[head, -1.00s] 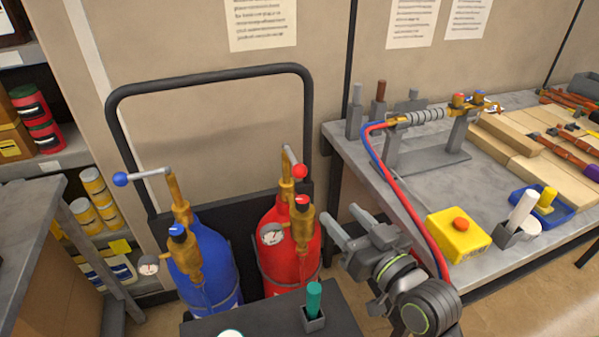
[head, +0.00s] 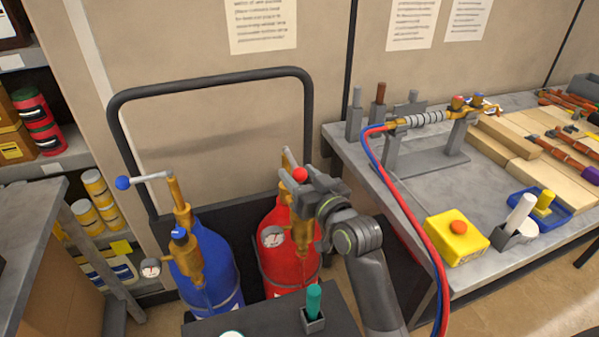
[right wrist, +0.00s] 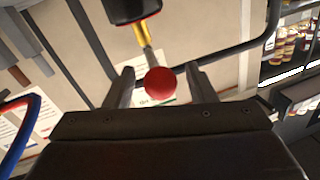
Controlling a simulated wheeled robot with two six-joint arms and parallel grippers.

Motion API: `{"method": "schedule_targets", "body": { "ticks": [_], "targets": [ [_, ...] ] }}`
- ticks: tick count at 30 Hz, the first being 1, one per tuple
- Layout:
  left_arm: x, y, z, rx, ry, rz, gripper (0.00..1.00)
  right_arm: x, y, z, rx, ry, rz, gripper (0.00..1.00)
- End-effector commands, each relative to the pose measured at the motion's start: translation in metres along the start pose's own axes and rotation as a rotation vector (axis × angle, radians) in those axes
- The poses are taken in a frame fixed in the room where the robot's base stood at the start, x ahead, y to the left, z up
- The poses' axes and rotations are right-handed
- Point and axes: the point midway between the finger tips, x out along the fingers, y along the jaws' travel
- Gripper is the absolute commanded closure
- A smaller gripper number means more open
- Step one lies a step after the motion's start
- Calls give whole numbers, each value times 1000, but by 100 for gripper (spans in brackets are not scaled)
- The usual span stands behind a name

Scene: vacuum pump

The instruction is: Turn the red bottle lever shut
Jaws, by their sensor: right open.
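The red bottle (head: 287,250) stands upright in the cart. Its lever is a grey rod (head: 289,158) ending in a red ball knob (head: 300,173), on top of a brass valve that my gripper partly hides. My right gripper (head: 293,184) is at the knob, coming in from the right. In the right wrist view the red knob (right wrist: 160,82) shows between the two spread fingers, with gaps on both sides. The gripper is open and holds nothing. My left gripper is not in view.
The blue bottle (head: 208,255) with its blue-knobbed lever (head: 123,183) stands to the left. The cart's black tube frame (head: 210,78) rises behind. A workbench (head: 420,190) with hoses (head: 420,230) and a yellow button box (head: 458,238) is on the right.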

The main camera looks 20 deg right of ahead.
Motion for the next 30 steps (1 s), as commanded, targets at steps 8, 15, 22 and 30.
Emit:
{"method": "schedule_targets", "body": {
  "ticks": [8,15,22,30],
  "targets": [
    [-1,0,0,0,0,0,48,4,0,0,0,0,0,50],
    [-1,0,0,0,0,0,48,4,0,0,0,0,0,69],
    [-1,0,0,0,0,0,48,4,0,0,0,0,0,99],
    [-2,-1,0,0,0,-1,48,2,2,0,-1,0,1,100]
  ]
}}
